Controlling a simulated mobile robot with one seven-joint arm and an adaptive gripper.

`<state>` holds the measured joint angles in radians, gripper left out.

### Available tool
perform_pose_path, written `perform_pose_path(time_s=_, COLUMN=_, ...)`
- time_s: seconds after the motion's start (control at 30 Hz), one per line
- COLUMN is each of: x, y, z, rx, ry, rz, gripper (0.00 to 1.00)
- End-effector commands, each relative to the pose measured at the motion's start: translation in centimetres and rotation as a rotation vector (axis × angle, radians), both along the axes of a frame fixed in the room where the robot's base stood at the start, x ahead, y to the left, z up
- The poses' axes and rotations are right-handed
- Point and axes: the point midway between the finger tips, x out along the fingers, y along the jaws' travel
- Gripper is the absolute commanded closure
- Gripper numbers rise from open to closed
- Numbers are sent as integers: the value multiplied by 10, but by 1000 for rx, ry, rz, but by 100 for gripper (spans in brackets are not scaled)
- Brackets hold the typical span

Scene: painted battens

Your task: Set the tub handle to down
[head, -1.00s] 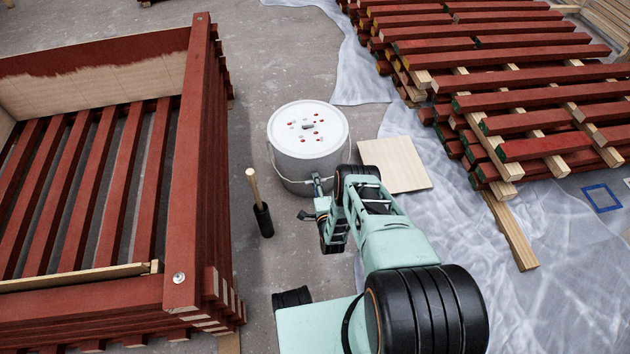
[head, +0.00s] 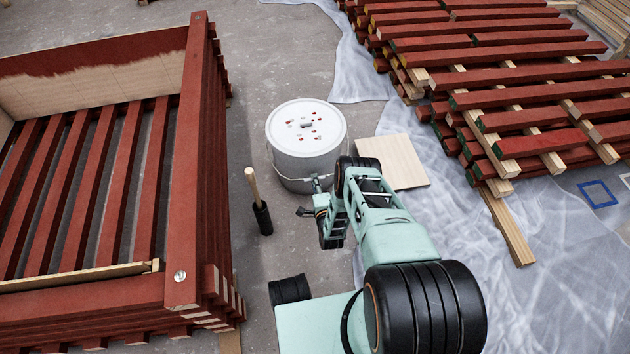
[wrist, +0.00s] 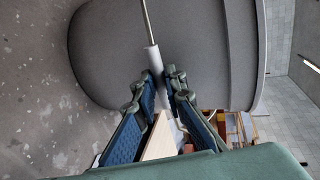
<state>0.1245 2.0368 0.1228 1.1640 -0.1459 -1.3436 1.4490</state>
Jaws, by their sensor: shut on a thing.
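The tub (head: 306,160) is a white-grey bucket with a round white lid, upright on the concrete floor in the head view. Its grey side fills much of the wrist view (wrist: 205,50). The tub handle is a thin wire with a pale grip (wrist: 154,60), seen in the wrist view in front of the tub's wall. In the head view the wire hangs along the tub's near side, low. My gripper (wrist: 158,84) is shut on the handle's grip. In the head view my gripper (head: 317,187) is at the tub's near side, partly hidden by my wrist.
A mallet (head: 262,216) with a black head stands left of my gripper. A red slatted crate (head: 185,180) is further left. A pale board (head: 402,165) lies right of the tub, on plastic sheeting (head: 480,235). Stacked red battens (head: 520,75) fill the right.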

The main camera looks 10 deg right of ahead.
Motion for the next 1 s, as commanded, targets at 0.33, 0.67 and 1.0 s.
perform_pose_path(time_s=0.33, x=-4, y=-1, z=31, rx=0, ry=119, rz=-1, gripper=100)
perform_pose_path(time_s=0.67, x=-4, y=0, z=30, rx=-1, ry=128, rz=1, gripper=100)
perform_pose_path(time_s=1.0, x=-5, y=0, z=28, rx=-1, ry=131, rz=1, gripper=71)
